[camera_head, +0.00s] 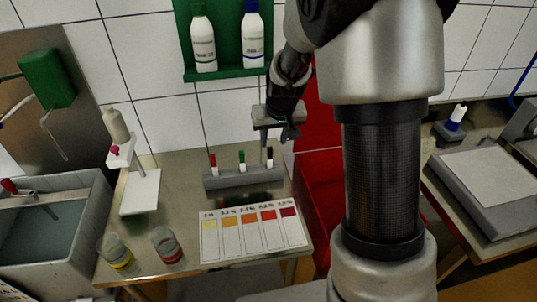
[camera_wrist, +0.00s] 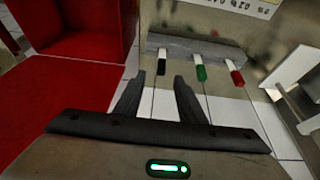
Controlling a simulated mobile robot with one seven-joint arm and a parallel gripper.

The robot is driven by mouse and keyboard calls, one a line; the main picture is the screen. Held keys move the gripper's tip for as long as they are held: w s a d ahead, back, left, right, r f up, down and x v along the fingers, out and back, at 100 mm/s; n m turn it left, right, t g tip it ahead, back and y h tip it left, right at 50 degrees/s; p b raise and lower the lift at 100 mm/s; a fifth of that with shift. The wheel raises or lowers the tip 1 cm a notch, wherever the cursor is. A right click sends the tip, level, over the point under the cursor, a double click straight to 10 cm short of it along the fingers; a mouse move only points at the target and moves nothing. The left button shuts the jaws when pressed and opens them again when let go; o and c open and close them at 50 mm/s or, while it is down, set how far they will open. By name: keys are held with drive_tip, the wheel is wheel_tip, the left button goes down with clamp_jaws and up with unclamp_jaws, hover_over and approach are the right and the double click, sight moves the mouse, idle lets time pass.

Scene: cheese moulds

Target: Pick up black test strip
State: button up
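The black test strip (camera_head: 269,154) stands upright at the right end of a grey holder block (camera_head: 224,181) in the head view, white below its black top. In the wrist view the black strip (camera_wrist: 162,66) shows between and beyond the fingertips. My gripper (camera_head: 287,133) is above and beside the strip's top in the head view. In the wrist view my gripper (camera_wrist: 159,77) has its two dark fingers apart, with nothing visibly held. I cannot tell the exact distance from fingertips to strip.
A green strip (camera_head: 241,157) and a red strip (camera_head: 213,161) stand in the same block. A colour chart (camera_head: 210,246) lies in front. A red bin (camera_head: 318,185) is to the right. Two jars, yellow (camera_head: 116,253) and red (camera_head: 167,246), stand at the front left. A tiled wall is behind.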

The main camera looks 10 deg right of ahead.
sight(270, 149)
drive_tip(key=x, duration=0.9)
drive_tip(key=shift+w+a+p, duration=0.15)
drive_tip(key=shift+w+p, duration=0.25)
clamp_jaws()
